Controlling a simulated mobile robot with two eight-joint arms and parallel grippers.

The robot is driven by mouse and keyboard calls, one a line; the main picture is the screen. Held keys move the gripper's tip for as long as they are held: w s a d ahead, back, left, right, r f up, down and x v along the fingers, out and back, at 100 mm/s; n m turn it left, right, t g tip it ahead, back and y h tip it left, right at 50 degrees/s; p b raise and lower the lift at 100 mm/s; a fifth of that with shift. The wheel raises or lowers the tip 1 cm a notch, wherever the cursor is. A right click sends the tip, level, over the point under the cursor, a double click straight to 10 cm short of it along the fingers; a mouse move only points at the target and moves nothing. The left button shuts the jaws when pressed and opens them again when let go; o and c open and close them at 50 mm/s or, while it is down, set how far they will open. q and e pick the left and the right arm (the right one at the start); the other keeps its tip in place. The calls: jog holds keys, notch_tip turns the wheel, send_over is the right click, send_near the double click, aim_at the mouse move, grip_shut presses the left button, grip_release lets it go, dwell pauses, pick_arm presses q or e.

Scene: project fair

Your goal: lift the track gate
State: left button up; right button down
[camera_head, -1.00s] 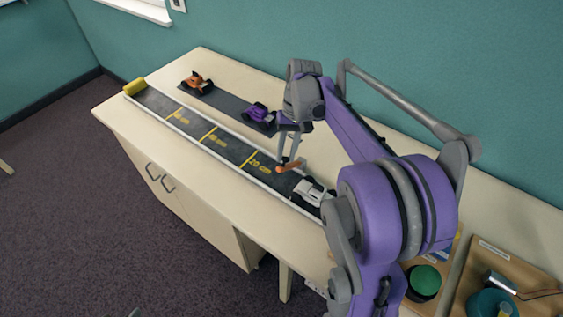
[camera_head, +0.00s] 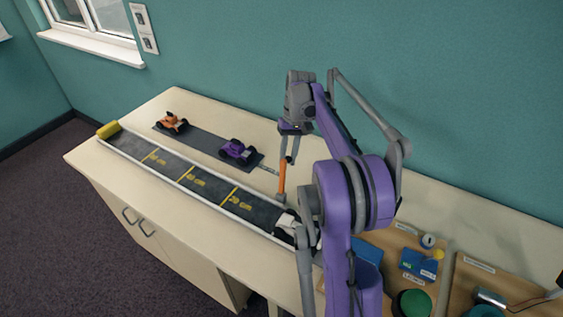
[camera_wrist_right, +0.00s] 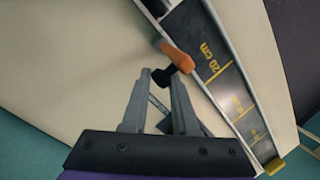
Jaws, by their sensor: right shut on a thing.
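The track gate shows as an orange bar (camera_head: 282,180) beside the track's near end, now standing nearly upright. In the right wrist view the orange bar (camera_wrist_right: 177,54) reaches from the track edge to a black end piece (camera_wrist_right: 163,75). My right gripper (camera_head: 290,157) is at the bar's upper end, shut on the gate; in the wrist view its fingertips (camera_wrist_right: 161,76) are at the black piece. The dark track (camera_head: 200,187) has white side rails and yellow marks. A white car (camera_head: 286,222) sits at its near end, partly hidden by my arm. My left gripper is not in view.
A purple car (camera_head: 236,150) and an orange car (camera_head: 172,123) stand on a dark strip (camera_head: 203,144) behind the track. A yellow block (camera_head: 108,130) closes the track's far end. Wooden trays with parts, including a green-topped item (camera_head: 413,303), are at right. The wall is behind the table.

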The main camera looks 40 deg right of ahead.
jog(key=shift+d+f, duration=0.3)
jog(key=shift+d, duration=0.7)
jog(key=c, duration=1.1)
grip_release()
jog(key=o, duration=0.4)
jog(key=shift+w+d+f, duration=0.1)
jog(key=shift+d+f, duration=0.15)
jog(key=shift+d, duration=0.2)
jog(key=shift+o, duration=0.2)
jog(key=shift+a+r, duration=0.1)
jog(key=shift+a, duration=0.15)
jog(key=p+v, duration=0.1)
jog(key=v, duration=0.9)
jog(key=shift+r, duration=0.4)
